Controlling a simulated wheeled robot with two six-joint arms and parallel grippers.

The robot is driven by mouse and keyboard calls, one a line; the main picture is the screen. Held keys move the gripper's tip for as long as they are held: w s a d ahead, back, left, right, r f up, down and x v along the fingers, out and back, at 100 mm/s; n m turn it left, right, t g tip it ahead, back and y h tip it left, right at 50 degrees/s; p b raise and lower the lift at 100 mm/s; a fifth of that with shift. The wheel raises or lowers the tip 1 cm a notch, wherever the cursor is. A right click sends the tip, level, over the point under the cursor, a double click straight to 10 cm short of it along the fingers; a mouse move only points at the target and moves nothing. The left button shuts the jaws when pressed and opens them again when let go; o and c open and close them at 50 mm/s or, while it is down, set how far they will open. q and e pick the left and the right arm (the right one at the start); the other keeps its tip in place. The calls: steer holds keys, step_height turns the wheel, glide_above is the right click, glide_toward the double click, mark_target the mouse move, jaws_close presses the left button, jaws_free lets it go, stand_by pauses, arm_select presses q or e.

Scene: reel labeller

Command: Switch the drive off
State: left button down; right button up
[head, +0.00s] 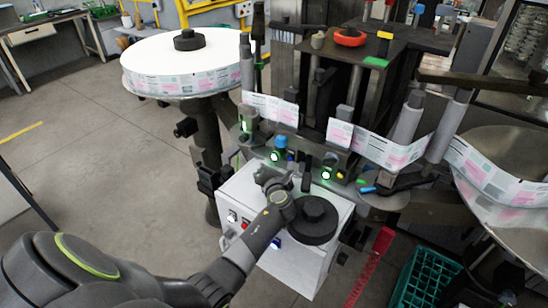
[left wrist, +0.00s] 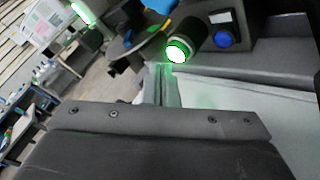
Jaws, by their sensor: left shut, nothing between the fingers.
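My left gripper (head: 265,176) is over the cabinet's top left part, beside the black knob-like hub (head: 316,210). The gripper is shut and empty; its fingertips (left wrist: 165,86) show in the left wrist view. Just beyond them in that view are a lit green-white button (left wrist: 177,52) and a blue button (left wrist: 225,39) on a dark box. I cannot tell whether the fingertips touch anything. My right gripper is not in view.
A large label reel (head: 180,55) stands at the back left. The label strip (head: 370,146) runs across to another reel (head: 510,150) at the right. A green crate (head: 425,280) is on the floor at lower right. The floor at left is clear.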

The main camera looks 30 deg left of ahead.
arm_select(q)
steer(key=shift+w, duration=0.15)
stand_by(0.7)
steer(key=shift+w, duration=0.3)
steer(key=shift+w, duration=0.45)
stand_by(0.6)
steer(key=shift+r, duration=0.1)
steer(key=shift+s+p, duration=0.7)
steer(key=shift+s, duration=0.2)
